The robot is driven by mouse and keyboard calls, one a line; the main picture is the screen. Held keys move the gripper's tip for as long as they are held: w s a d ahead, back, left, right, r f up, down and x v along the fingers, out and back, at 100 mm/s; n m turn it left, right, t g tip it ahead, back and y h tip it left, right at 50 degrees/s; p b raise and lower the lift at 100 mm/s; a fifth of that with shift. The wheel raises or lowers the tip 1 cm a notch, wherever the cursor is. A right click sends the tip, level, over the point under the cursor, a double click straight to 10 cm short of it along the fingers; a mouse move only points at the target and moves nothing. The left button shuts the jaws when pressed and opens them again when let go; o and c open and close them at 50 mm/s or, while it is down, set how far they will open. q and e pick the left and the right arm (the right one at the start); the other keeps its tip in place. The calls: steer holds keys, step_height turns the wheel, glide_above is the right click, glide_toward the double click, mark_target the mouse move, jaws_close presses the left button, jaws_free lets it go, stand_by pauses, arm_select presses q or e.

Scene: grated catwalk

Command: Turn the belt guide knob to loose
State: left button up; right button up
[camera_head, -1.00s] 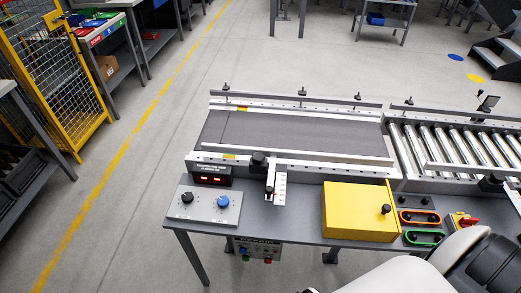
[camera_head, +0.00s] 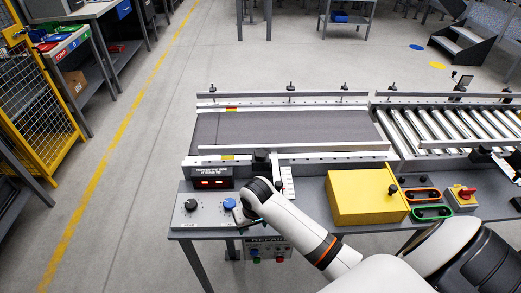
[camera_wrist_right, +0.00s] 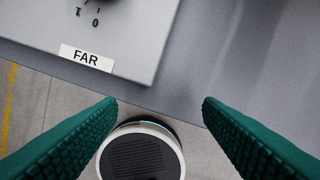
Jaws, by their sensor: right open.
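My right gripper (camera_head: 245,216) is at the right edge of the grey control panel (camera_head: 190,221), close to the blue knob (camera_head: 229,204). In the right wrist view its two green fingers (camera_wrist_right: 160,115) are spread with nothing between them. That view also shows the panel's corner (camera_wrist_right: 130,40) with a FAR label (camera_wrist_right: 87,58) and part of a dial at the top edge. A black knob (camera_head: 191,204) is at the panel's left. Another black knob (camera_head: 261,157) stands on the conveyor's front rail beside a white scale plate (camera_head: 287,181). I cannot read which knob is the belt guide's. My left gripper is out of view.
A yellow box (camera_head: 365,197) stands on the bench right of my forearm. Orange and green oval handles (camera_head: 422,194) and a red switch (camera_head: 466,195) lie farther right. The belt (camera_head: 280,131) is bare. A red-lit display (camera_head: 212,178) stands behind the panel.

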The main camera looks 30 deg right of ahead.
mark_target(261, 153)
steer(key=w+d+r, duration=0.1)
steer(key=w, duration=0.1)
steer(key=w+d+r+m, duration=0.1)
steer(key=w+r, duration=0.1)
steer(key=w+d+r+m, duration=0.1)
steer(key=w, duration=0.1)
steer(key=shift+w+d+r, duration=0.2)
steer(key=shift+w+d, duration=0.1)
steer(key=w+d+r+m+g, duration=0.1)
steer(key=w+d+r+m, duration=0.35)
steer(key=r, duration=0.45)
steer(key=w+d+r+m+g, duration=0.1)
steer(key=w+d+r+m, duration=0.2)
steer(key=w+d+r, duration=0.45)
steer(key=f, duration=0.3)
steer(key=s+a+f, duration=0.1)
steer(key=f, duration=0.2)
steer(key=s+a+f, duration=0.1)
steer(key=f, duration=0.3)
steer(key=shift+s+f+p, duration=0.1)
steer(key=shift+s+p, duration=0.05)
steer(key=shift+p, duration=0.15)
